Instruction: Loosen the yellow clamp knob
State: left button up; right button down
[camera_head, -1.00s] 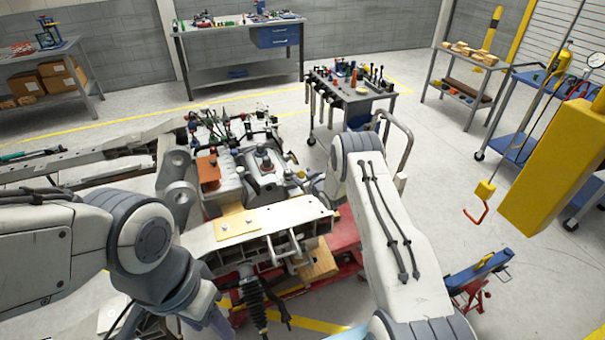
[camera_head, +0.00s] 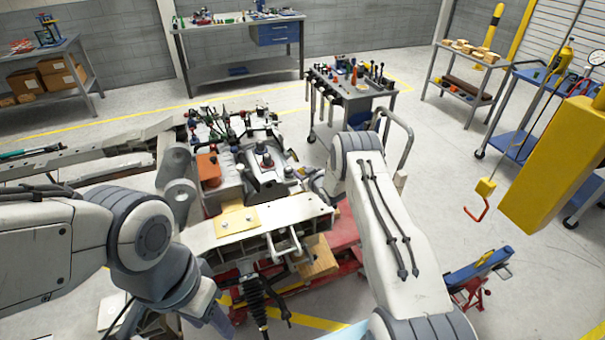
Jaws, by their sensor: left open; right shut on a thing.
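I cannot make out the yellow clamp knob; it is too small or hidden in the crowded engine assembly (camera_head: 232,180) at the centre. My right arm comes in from the lower right, bends at its elbow and reaches left to the assembly. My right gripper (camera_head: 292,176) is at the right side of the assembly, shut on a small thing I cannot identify. My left arm comes in from the left and bends down in front of the chassis. My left gripper (camera_head: 214,318) is low near the bottom edge, open, its fingers mostly hidden by the arm.
A yellow plate (camera_head: 237,221) lies on the pale crossmember (camera_head: 262,229) in front of the engine. A tool cart (camera_head: 350,93) stands behind. Chassis rails (camera_head: 85,163) run left.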

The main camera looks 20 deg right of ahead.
jog(key=shift+f+n+b, duration=0.25)
jog(key=shift+n+b, duration=0.25)
jog(key=shift+b, duration=0.15)
jog(key=n+g+y+b, duration=0.1)
jog(key=n+b, duration=0.5)
jog(key=shift+d+n+b, duration=0.1)
jog(key=shift+n+b, duration=0.25)
jog(key=shift+n, duration=0.05)
jog(key=n+y+b, duration=0.1)
jog(key=n+b, duration=0.1)
jog(key=n, duration=0.1)
jog(key=shift+r+n+g, duration=0.1)
jog(key=shift+n+g, duration=0.3)
jog(key=n, duration=0.2)
jog(key=shift+r+n+g+b, duration=0.1)
jog(key=shift+n+g+b, duration=0.3)
jog(key=n, duration=0.2)
jog(key=shift+n+g, duration=0.3)
jog(key=n, duration=0.3)
jog(key=shift+g+p, duration=0.3)
jog(key=shift+n+g+h+p, duration=0.4)
jog(key=shift+n, duration=1.5)
